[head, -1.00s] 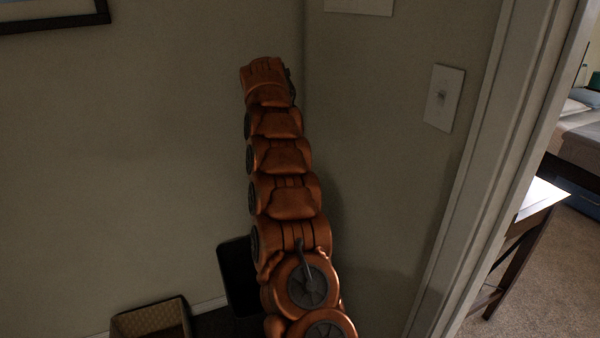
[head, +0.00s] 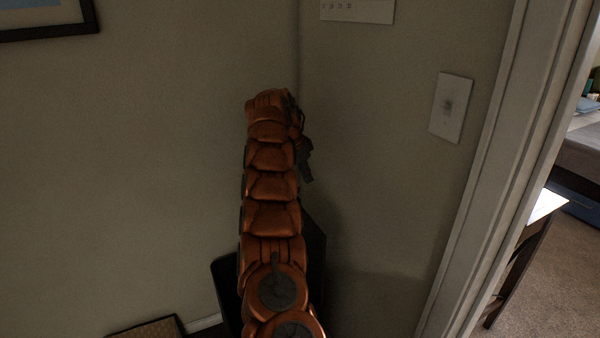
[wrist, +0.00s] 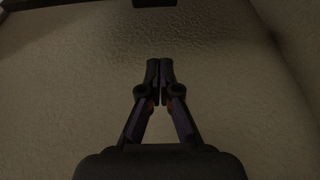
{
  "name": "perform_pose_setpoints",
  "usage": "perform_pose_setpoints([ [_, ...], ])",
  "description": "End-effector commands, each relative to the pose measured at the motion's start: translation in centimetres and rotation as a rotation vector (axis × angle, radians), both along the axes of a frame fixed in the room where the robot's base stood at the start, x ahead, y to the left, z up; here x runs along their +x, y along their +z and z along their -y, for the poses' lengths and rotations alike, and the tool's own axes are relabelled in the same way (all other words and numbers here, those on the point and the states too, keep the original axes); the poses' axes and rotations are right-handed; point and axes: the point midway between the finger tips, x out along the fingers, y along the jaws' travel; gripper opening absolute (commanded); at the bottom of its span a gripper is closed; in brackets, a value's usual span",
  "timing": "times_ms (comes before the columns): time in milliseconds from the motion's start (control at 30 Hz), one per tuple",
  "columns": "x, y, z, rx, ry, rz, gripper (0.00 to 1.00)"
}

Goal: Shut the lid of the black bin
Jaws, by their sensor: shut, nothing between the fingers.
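The black bin (head: 224,290) stands low in the corner, mostly hidden behind my orange arm in the head view. A dark upright panel (head: 316,250) shows right of the arm; it looks like the bin's raised lid, but its join to the bin is hidden. My gripper (head: 307,175) is above this panel near the wall corner, apart from it in the picture. In the wrist view, the two fingertips (wrist: 160,68) are together with nothing between them, facing plain wall. The bin does not clearly show there.
Walls close in behind and to the right, with a light switch (head: 451,107) and a door frame (head: 475,180). A picture frame (head: 45,20) hangs upper left.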

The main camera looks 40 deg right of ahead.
Motion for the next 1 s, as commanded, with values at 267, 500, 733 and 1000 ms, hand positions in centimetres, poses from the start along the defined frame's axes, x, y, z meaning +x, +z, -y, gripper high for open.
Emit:
perform_pose_setpoints([
  [267,-0.2,-3.2,0.8,0.002,0.004,-0.002,0.0],
  [500,0.1,-4.9,0.3,0.001,0.01,0.003,0.0],
  [733,0.8,-5.1,-1.7,0.001,0.009,0.0,0.0],
  [1000,1.0,-5.0,-2.4,-0.001,0.006,0.002,0.0],
])
